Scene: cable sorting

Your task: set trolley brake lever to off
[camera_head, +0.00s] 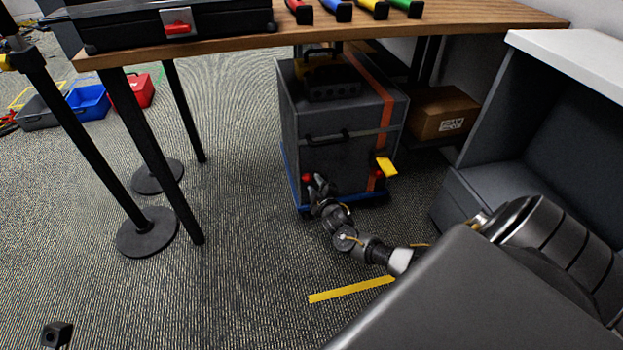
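The trolley (335,167) is a dark grey cabinet on a blue base, standing on the carpet under the wooden table. A small red knob (307,178) shows low on its front left, and a yellow flag-like lever (387,167) sticks out at its front right, with red beside it. I cannot tell for sure which one is the brake lever. My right gripper (317,183) is at the trolley's lower front, right beside the red knob; its fingers look apart, and contact is unclear. A small dark piece at the bottom left may be my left gripper (57,335).
The table (440,18) overhangs the trolley and carries a black case (170,22) and coloured handles. Black posts (150,150) stand left. A cardboard box (440,113) and a grey cabinet (540,130) stand right. Carpet in front is clear, with a yellow floor strip (350,289).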

